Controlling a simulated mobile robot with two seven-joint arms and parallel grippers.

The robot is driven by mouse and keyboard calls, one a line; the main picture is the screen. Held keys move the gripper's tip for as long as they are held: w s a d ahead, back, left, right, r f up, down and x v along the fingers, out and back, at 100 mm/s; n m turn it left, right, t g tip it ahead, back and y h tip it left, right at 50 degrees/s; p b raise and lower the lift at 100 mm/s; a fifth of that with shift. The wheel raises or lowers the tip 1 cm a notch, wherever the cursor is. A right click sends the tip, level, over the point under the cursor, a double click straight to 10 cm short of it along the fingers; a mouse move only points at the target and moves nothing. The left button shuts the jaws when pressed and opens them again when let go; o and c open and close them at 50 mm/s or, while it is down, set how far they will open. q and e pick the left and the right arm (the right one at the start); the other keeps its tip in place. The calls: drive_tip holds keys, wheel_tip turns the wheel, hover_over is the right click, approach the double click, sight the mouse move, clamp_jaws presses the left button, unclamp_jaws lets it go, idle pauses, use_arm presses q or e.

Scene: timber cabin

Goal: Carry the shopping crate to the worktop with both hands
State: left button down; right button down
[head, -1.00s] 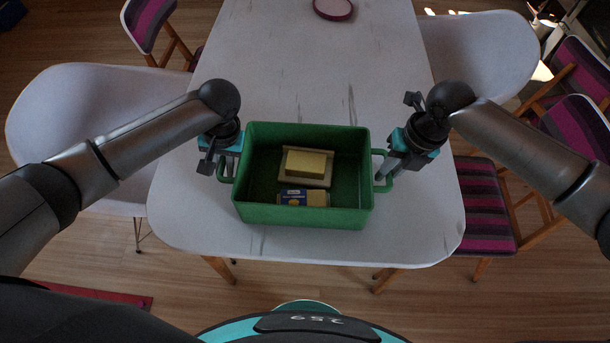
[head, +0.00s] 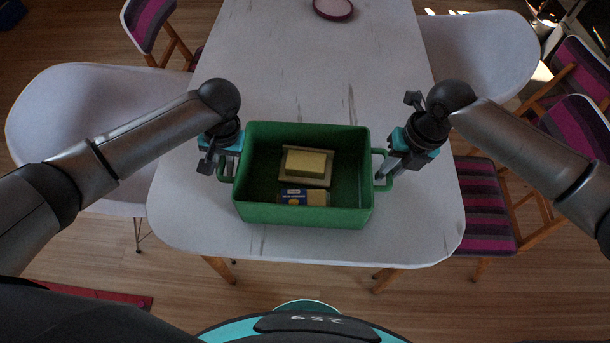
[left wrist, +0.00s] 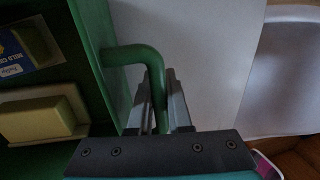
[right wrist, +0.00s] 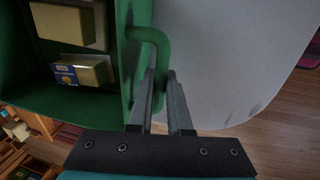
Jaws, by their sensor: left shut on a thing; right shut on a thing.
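The green shopping crate (head: 302,216) is at the near end of the white table, roughly level; I cannot tell whether it touches the top. Inside lie a yellow block on a pale tray (head: 306,163) and a blue-and-yellow packet (head: 303,196). My left gripper (head: 226,170) is shut on the crate's left handle, which shows between the fingers in the left wrist view (left wrist: 150,62). My right gripper (head: 384,174) is shut on the right handle, seen between the fingers in the right wrist view (right wrist: 160,45). No worktop is identifiable in view.
The white table (head: 300,60) runs away from me, with a round pinkish dish (head: 333,9) at its far end. White chairs stand on both sides, and striped chairs (head: 485,205) stand at the right.

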use_arm(q)
drive_tip(key=shift+r, duration=0.25)
use_arm(e)
drive_tip(key=shift+r, duration=0.3)
